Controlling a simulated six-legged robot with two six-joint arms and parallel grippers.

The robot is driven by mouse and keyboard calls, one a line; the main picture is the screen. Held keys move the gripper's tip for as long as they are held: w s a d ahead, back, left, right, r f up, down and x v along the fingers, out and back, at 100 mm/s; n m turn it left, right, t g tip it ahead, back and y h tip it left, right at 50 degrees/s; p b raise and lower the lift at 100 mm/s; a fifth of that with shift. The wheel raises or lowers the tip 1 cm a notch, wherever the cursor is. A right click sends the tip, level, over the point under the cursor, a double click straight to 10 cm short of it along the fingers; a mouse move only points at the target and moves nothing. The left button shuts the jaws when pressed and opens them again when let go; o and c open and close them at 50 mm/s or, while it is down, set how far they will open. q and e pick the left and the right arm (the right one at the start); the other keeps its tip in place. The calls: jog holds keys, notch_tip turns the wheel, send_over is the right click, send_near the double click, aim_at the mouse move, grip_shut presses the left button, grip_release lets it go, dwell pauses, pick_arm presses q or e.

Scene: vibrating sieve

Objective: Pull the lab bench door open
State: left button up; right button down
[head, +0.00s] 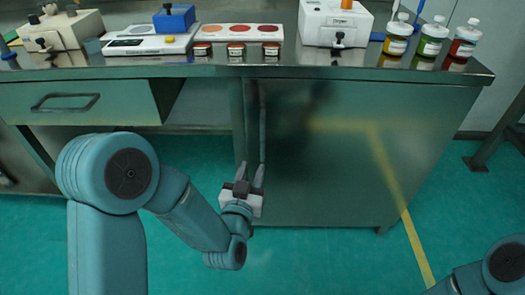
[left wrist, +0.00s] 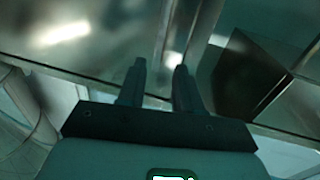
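The lab bench door (head: 345,150) is a dark grey-green metal panel under the right half of the bench in the head view, and it looks closed. Its long vertical handle (head: 263,125) runs along the door's left edge. My left gripper (head: 250,170) is at the handle's lower end, fingers pointing up toward it. The left wrist view shows its two fingers (left wrist: 159,68) apart, with a gap between them. Whether the handle lies between the fingers or just beyond them, I cannot tell. My right gripper is out of view; only part of that arm shows at lower right.
The bench top (head: 230,70) carries a scale (head: 150,42), a white dryer (head: 335,22), sample dishes and several bottles (head: 432,38). A drawer (head: 80,103) is left of the door. The green floor (head: 330,255) in front of the door is clear.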

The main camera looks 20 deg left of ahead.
aim_at(262, 141)
pick_arm(q)
jog(key=w, duration=0.8)
jog(key=w+a+b, duration=0.1)
jog(key=w, duration=0.4)
jog(key=shift+s, duration=0.1)
grip_shut()
